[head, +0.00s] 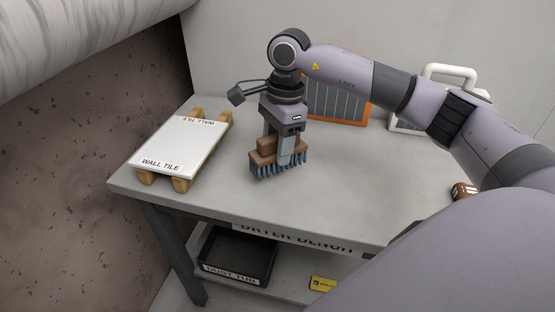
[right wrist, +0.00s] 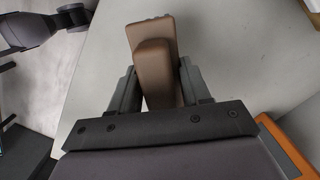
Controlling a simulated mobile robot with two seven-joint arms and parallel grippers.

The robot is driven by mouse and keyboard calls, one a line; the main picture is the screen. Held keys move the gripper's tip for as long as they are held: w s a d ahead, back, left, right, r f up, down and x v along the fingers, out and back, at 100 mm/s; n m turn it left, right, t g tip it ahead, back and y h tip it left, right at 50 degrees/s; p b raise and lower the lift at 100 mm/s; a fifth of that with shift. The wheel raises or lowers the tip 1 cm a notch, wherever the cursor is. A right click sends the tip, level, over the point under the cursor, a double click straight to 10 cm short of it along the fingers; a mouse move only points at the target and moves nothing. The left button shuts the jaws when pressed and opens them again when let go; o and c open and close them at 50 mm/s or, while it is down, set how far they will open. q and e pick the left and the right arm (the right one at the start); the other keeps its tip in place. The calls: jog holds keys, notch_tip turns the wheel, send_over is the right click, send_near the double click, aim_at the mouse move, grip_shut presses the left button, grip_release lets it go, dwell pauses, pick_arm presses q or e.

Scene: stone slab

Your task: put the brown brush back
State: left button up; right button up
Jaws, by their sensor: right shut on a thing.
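The brown brush (head: 262,158) has a brown block body and blue-grey bristles pointing down. My right gripper (head: 284,150) is shut on it, pointing down over the grey bench top (head: 340,180). In the right wrist view the brush (right wrist: 151,50) sits between the two fingers of the gripper (right wrist: 158,85). The bristles are at or just above the bench; I cannot tell if they touch. My left gripper is not in view.
A white wall tile (head: 180,146) lies on wooden bearers at the left. An orange-framed panel (head: 345,122) stands behind the gripper. A small brown object (head: 464,191) lies at the right. A black dust tub (head: 238,272) is on the lower shelf. The bench front is clear.

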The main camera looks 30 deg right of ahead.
notch_tip(320, 180, down, 4)
jog(key=shift+f, duration=0.1)
jog(key=o, duration=0.9)
jog(key=shift+o, duration=0.2)
jog(key=r, duration=0.4)
jog(key=d+r, duration=0.1)
jog(key=r, duration=0.7)
jog(key=shift+s+d, duration=0.1)
jog(key=shift+d, duration=0.1)
